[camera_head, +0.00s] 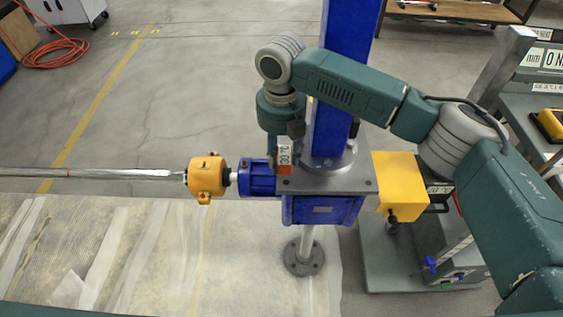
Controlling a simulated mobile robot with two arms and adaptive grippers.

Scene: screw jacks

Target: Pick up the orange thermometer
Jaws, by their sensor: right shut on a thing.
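The orange thermometer (285,158) is a small orange and white piece with a reading in °C. It shows upright at the screw jack, in front of the blue column and above the top plate. My right gripper (281,140) points down from my right arm and is shut on it. The fingers are small and partly hidden by the gripper body. I cannot tell whether the thermometer touches the jack. My left gripper is not in view.
The blue screw jack (322,210) has a tall blue column (347,60), a yellow box (397,180) at right and an orange-yellow coupling (206,177) on a long shaft (95,174) at left. A grey cart (525,95) with a yellow device (548,123) stands far right.

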